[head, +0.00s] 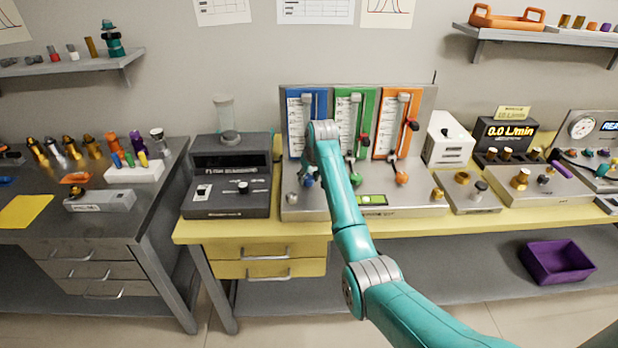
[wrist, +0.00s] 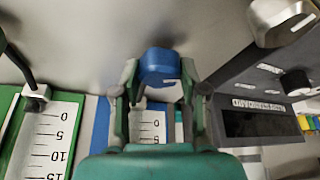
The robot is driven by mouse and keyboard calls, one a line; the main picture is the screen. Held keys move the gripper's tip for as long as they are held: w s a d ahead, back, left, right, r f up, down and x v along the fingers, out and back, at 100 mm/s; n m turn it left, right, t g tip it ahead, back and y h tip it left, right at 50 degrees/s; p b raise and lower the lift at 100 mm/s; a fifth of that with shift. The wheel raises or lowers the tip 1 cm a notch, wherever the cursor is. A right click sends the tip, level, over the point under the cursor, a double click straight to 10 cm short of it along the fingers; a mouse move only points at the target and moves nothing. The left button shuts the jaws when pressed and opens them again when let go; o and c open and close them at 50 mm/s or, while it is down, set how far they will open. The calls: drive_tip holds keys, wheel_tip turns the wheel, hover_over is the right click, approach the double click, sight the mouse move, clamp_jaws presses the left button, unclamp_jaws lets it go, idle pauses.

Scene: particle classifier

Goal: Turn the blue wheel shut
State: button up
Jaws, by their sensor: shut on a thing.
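The blue wheel (wrist: 160,62) is between the two fingertips of my gripper (wrist: 159,76) in the wrist view. The fingers are closed on its sides. In the head view a bit of the blue wheel (head: 308,181) shows at the foot of the blue flowmeter panel (head: 320,101), just left of my arm. My arm reaches over that panel and hides most of my gripper there. How far the wheel is turned cannot be told.
The green panel (head: 343,106) and orange panel (head: 388,113) stand close to the right, with red, green and orange knobs. A dark instrument box (head: 232,150) stands close to the left. The yellow bench edge (head: 215,231) runs below.

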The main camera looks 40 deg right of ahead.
drive_tip(key=m+h, duration=0.1)
drive_tip(key=m, duration=0.1)
drive_tip(key=m+g, duration=0.1)
drive_tip(key=m, duration=0.2)
drive_tip(key=shift+a+m+h, duration=0.15)
drive_tip(key=shift+m+h, duration=0.15)
drive_tip(key=shift+h, duration=0.1)
drive_tip(key=m+g, duration=0.1)
drive_tip(key=m, duration=0.1)
drive_tip(key=m+h, duration=0.1)
drive_tip(key=m, duration=0.2)
drive_tip(key=shift+w+g, duration=0.15)
drive_tip(key=shift+g, duration=0.25)
drive_tip(key=m+g, duration=0.1)
drive_tip(key=m, duration=0.2)
drive_tip(key=m+g, duration=0.1)
drive_tip(key=m, duration=0.2)
drive_tip(key=shift+w+h, duration=0.1)
drive_tip(key=shift+h, duration=0.2)
drive_tip(key=shift+w+m+g, duration=0.15)
drive_tip(key=shift+m+g, duration=0.55)
drive_tip(key=shift+m, duration=1.3)
drive_tip(key=shift+r+m, duration=0.1)
drive_tip(key=shift+m, duration=0.5)
drive_tip(key=o, duration=1.1)
drive_tip(key=shift+o, duration=0.2)
